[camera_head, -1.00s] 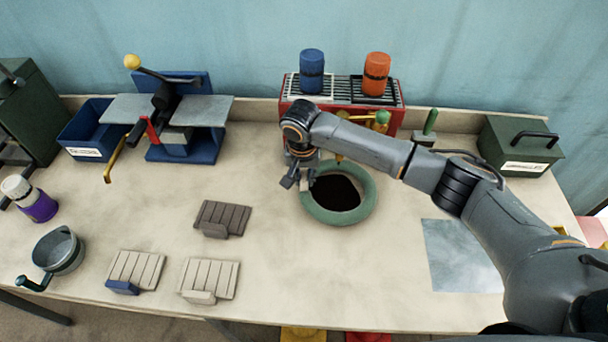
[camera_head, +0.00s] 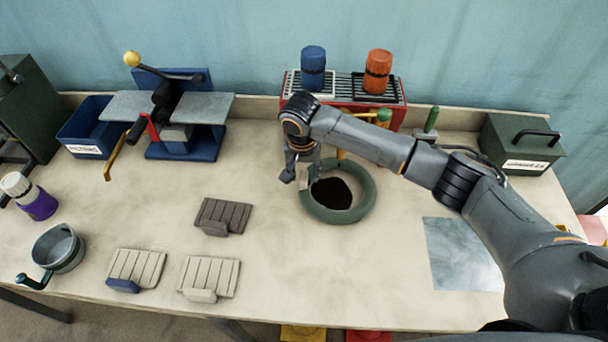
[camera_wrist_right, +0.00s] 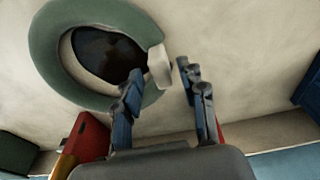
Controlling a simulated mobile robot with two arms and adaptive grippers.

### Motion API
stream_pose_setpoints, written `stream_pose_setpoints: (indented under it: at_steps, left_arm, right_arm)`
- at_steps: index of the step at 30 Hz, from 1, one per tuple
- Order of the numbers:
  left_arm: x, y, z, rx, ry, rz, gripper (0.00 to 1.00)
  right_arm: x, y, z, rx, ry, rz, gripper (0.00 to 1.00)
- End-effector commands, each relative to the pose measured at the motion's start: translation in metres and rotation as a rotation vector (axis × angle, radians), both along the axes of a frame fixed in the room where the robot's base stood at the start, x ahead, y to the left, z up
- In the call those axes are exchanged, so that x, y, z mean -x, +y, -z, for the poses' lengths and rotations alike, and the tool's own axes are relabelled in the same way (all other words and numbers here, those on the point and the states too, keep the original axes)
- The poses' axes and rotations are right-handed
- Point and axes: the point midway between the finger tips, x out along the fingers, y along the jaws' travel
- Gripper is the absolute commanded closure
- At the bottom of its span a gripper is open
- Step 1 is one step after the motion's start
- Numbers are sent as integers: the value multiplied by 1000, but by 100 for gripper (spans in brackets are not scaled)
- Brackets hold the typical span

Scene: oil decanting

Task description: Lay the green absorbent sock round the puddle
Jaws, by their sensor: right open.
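The green absorbent sock (camera_head: 364,204) lies on the bench as a ring round the dark puddle (camera_head: 331,193). In the right wrist view the sock (camera_wrist_right: 48,62) curves round the puddle (camera_wrist_right: 103,52), and its pale end tab (camera_wrist_right: 159,66) shows near my fingertips. My right gripper (camera_head: 300,177) is at the left side of the ring, pointing down. In the right wrist view its fingers (camera_wrist_right: 161,72) are apart, with the tab just beyond them. I cannot tell whether a finger touches the tab. My arm hides a little of the ring's far side. My left gripper is not in view.
A red rack (camera_head: 399,114) with blue (camera_head: 313,68) and orange (camera_head: 378,71) canisters stands behind the ring. Wooden slatted pads (camera_head: 222,215) lie left. A grey sheet (camera_head: 461,255) lies right, a green box (camera_head: 520,145) behind it. The bench in front of the ring is clear.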

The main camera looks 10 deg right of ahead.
Motion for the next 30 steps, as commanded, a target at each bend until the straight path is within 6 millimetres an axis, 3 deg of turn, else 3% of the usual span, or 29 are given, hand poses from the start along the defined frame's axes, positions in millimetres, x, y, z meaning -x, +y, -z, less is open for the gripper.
stream_pose_setpoints:
  at_steps: [9,15,30]
  left_arm:
    - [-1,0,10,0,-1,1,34]
    - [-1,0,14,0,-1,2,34]
    - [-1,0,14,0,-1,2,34]
  right_arm:
    - [9,4,-67,-2,-4,0,59]
    - [13,6,-96,-2,-3,0,59]
    - [15,6,-105,-1,0,0,59]
